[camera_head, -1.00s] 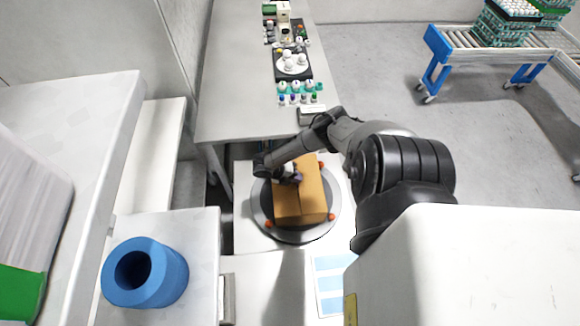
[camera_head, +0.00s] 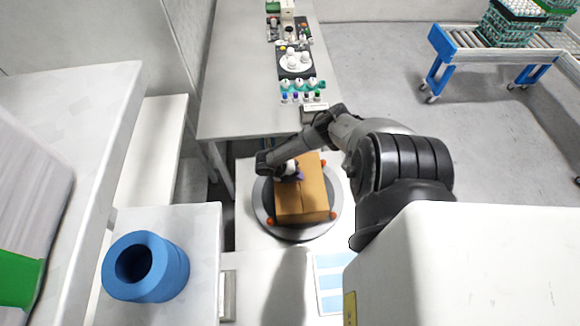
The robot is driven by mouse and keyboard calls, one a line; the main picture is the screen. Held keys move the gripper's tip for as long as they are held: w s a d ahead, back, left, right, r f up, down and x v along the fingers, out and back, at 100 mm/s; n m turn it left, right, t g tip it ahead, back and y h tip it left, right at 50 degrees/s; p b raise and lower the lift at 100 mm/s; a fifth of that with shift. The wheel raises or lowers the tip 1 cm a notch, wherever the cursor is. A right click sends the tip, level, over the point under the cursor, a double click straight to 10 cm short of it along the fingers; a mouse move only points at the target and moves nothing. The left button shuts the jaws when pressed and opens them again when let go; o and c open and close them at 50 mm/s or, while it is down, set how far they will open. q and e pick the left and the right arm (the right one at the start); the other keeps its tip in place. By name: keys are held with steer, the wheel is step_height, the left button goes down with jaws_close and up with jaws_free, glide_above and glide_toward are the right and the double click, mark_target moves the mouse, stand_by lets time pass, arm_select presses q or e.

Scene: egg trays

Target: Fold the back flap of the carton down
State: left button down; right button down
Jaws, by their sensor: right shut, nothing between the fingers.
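The brown cardboard carton (camera_head: 303,200) stands on a round grey turntable (camera_head: 262,205) with orange knobs at its edge. My right arm reaches over the carton from the right. My right gripper (camera_head: 298,176) is shut and empty at the carton's top, near its back left part. The wrist covers part of the carton's back left edge, so I cannot tell how the back flap lies there. The front part of the carton's top looks flat. My left gripper is not in view.
A long grey table (camera_head: 245,100) behind holds bottles, small vials and a round device (camera_head: 295,65). A blue ring-shaped roll (camera_head: 146,267) lies on a white surface at front left. A conveyor (camera_head: 490,50) with stacked egg trays (camera_head: 508,28) stands at back right.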

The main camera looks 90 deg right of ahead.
steer(key=shift+s+r, duration=0.1)
steer(key=shift+s, duration=0.05)
steer(key=shift+s, duration=0.15)
steer(key=shift+s+d+r+p, duration=0.1)
steer(key=shift+s+d+p, duration=0.05)
steer(key=shift+s+p, duration=0.35)
steer(key=shift+r+p, duration=0.5)
steer(key=shift+r, duration=0.1)
step_height(320, 180, up, 4)
steer(key=p, duration=0.3)
steer(key=shift+w+f+p, duration=0.1)
steer(key=shift+f+p, duration=0.1)
steer(key=shift+p, duration=0.1)
steer(key=shift+w+a+b, duration=0.2)
steer(key=shift+w+b, duration=0.5)
steer(key=shift+w, duration=0.1)
steer(key=b+v, duration=0.1)
steer(key=v, duration=0.7)
steer(key=shift+w+f, duration=0.25)
steer(key=shift+w, duration=0.05)
